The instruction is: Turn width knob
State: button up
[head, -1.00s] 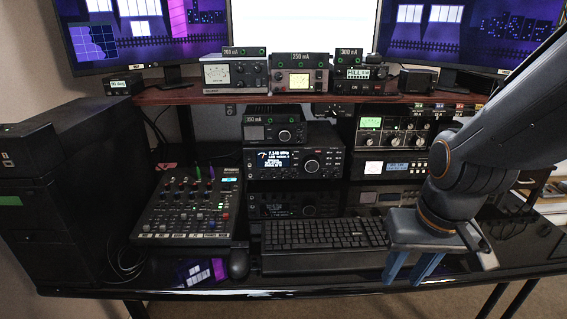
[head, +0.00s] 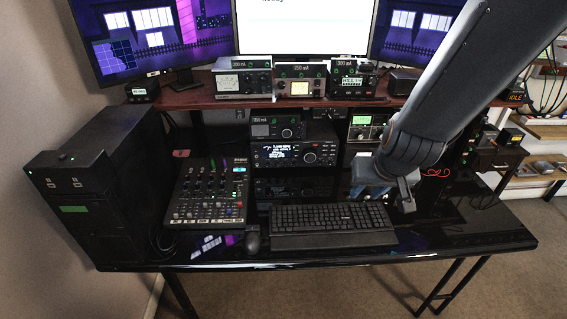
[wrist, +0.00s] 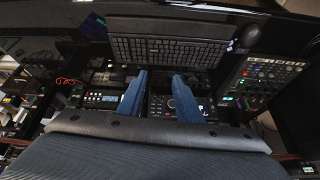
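Several black radio units with knobs stand in a stack under the shelf; no label marking a width knob is readable. The main transceiver (head: 283,155) has a lit display and a large round knob (head: 309,158). A smaller unit (head: 262,130) sits on top of it. Right of these, a tuner unit (head: 361,120) with a green display is partly covered by my arm. My gripper (wrist: 161,78) shows two blue fingers, apart and empty, with radio fronts seen between and beside them. In the head view it is behind the keyboard's right end, its fingertips mostly hidden.
The keyboard (head: 330,222) lies in front of the radios, with a mouse (head: 252,242) at its left. A mixer (head: 207,195) is further left. Meters such as a white-faced one (head: 242,84) stand on the shelf (head: 195,103). The glossy desk's right front (head: 470,232) is clear.

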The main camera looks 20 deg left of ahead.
jog(key=w+a+f+n+t, duration=0.15)
jog(key=a+f, duration=0.25)
jog(key=a, duration=0.6)
jog(key=w+a+f+n+t, duration=0.1)
jog(key=a+f+n+t, duration=0.15)
jog(key=a, duration=0.75)
jog(key=s+a+f+n+t+h, duration=0.1)
jog(key=s+a+f+n+t, duration=0.2)
jog(key=s+a+f+t, duration=0.2)
jog(key=s+a, duration=0.3)
jog(key=s, duration=0.2)
jog(key=shift+a+f, duration=0.25)
jog(key=shift+f, duration=0.1)
jog(key=shift+w, duration=0.3)
